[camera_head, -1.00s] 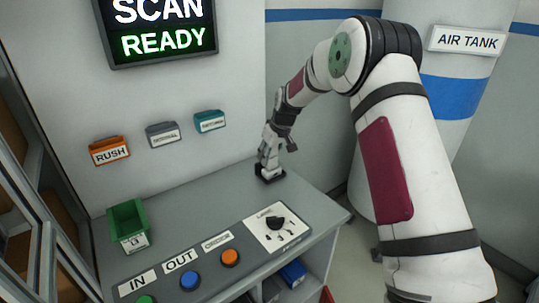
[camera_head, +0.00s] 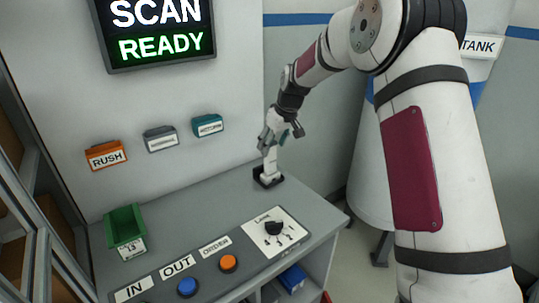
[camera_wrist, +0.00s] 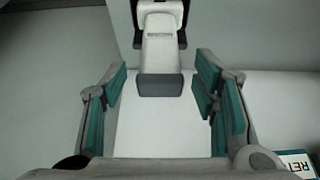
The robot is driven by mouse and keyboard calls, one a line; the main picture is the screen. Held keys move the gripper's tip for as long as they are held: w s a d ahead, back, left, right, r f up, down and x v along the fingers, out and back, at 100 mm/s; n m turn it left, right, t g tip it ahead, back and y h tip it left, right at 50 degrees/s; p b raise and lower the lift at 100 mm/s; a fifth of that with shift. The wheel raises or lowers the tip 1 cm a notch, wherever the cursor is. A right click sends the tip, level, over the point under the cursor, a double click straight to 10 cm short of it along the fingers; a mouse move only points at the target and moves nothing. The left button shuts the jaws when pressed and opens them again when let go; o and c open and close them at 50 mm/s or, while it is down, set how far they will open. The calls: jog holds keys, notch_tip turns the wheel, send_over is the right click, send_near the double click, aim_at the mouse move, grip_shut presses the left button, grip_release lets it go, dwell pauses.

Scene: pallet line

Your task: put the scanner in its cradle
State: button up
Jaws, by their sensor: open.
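The white scanner (camera_head: 270,158) stands upright in the black cradle (camera_head: 268,181) at the back right of the bench. In the wrist view the scanner (camera_wrist: 160,45) shows its white body and dark grey end, with the black cradle (camera_wrist: 183,38) around its far part. My gripper (camera_head: 272,143) is just above the scanner. In the wrist view my gripper (camera_wrist: 161,82) is open, its teal-padded fingers apart on either side, with the scanner's dark end in the gap beyond and not touched by the pads.
The bench (camera_head: 190,215) is clear around the cradle. A green bin (camera_head: 125,230) stands at its left, and a panel with a blue button (camera_head: 187,287), an orange button (camera_head: 228,263) and a black knob (camera_head: 273,228) is at the front. Wall bins hang behind, including an orange one (camera_head: 105,155).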

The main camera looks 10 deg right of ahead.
jog(key=shift+v, duration=2.35)
jog(key=s+a+r+m+h, duration=0.1)
jog(key=s+r, duration=0.5)
jog(key=s, duration=0.5)
jog(key=s+a+r+m+h, duration=0.1)
jog(key=s+r, duration=0.5)
jog(key=s, duration=0.5)
jog(key=s+f+m, duration=0.1)
jog(key=s, duration=1)
jog(key=s+f+m, duration=0.1)
jog(key=s+f, duration=0.1)
jog(key=s, duration=0.9)
jog(key=shift+d+f+t, duration=0.2)
jog(key=shift+f+t, duration=0.1)
jog(key=shift+c, duration=0.5)
